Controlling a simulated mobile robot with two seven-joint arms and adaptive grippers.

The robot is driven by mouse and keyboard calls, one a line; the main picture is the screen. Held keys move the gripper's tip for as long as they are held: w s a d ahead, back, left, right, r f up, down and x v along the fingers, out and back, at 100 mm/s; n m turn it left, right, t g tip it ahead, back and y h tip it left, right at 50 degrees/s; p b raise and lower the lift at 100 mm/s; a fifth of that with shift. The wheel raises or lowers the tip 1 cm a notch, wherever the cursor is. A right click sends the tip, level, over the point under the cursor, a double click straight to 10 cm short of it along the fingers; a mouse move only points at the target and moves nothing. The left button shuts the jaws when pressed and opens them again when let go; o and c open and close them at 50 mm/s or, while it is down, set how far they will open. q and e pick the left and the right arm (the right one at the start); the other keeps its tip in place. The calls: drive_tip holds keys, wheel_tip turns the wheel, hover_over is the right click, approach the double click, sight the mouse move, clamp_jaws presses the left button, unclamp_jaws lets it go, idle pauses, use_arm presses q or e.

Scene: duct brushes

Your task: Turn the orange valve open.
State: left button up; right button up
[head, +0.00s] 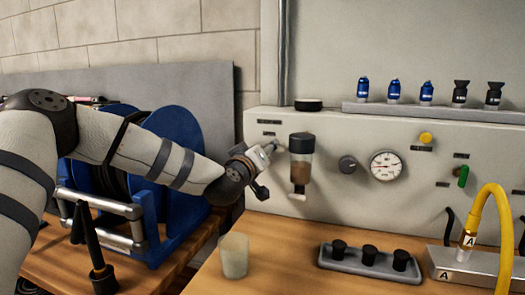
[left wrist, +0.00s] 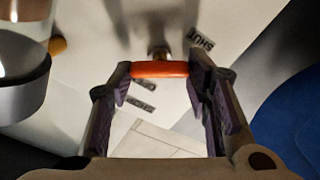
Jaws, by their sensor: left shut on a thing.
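The orange valve (left wrist: 160,69) shows in the left wrist view as a short bar lying across the picture, on a small metal stem at the pale panel. My left gripper (left wrist: 160,74) is shut on it, with one finger pad at each end of the bar. In the head view my left gripper (head: 268,152) reaches the panel just left of the filter bowl (head: 300,160), and the valve is hidden there. A "SHUT" label (left wrist: 201,38) is beside the valve at upper right; smaller labels (left wrist: 142,86) lie below the bar. My right gripper is in neither view.
The filter bowl also stands close by in the left wrist view (left wrist: 22,50). A gauge (head: 386,165) and black knob (head: 347,164) are further right. A blue reel (head: 190,135) stands under my left arm. A beige cup (head: 234,255) and grey tray (head: 368,263) are on the bench.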

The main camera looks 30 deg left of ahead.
use_arm(q)
drive_tip(key=n, duration=1.1)
drive_tip(key=shift+f, duration=0.3)
drive_tip(key=shift+n, duration=0.3)
drive_tip(key=o, duration=1.2)
drive_tip(key=shift+c, duration=0.2)
drive_tip(key=v, duration=1.2)
drive_tip(key=shift+s+a+f, duration=0.1)
